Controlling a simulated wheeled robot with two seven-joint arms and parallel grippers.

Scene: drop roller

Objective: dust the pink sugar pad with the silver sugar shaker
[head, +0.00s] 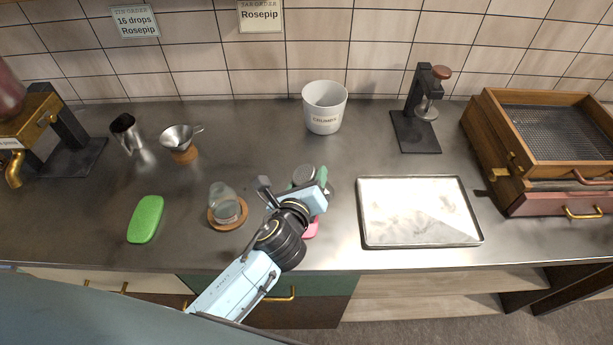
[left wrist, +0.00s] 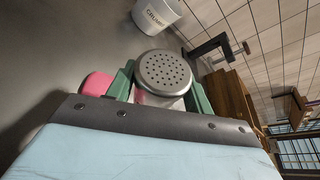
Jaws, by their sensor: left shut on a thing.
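The silver sugar shaker (head: 303,173) has a round perforated lid, which shows in the left wrist view (left wrist: 165,72). My left gripper (head: 311,183) is shut on the shaker, with green finger pads on either side of it. The lid faces the left wrist camera. The pink sugar pad (head: 313,229) is mostly hidden behind my gripper in the head view. In the left wrist view the pad (left wrist: 97,84) shows left of the shaker. I cannot tell how high the shaker is above the counter. My right gripper is not in view.
A metal tray (head: 420,242) lies to the right, with a wooden sieve box (head: 495,170) beyond it. A crumbs bucket (head: 324,108) and black press stand (head: 418,135) are behind. A glass jar on a cork coaster (head: 227,221) and a green sponge (head: 146,219) are left.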

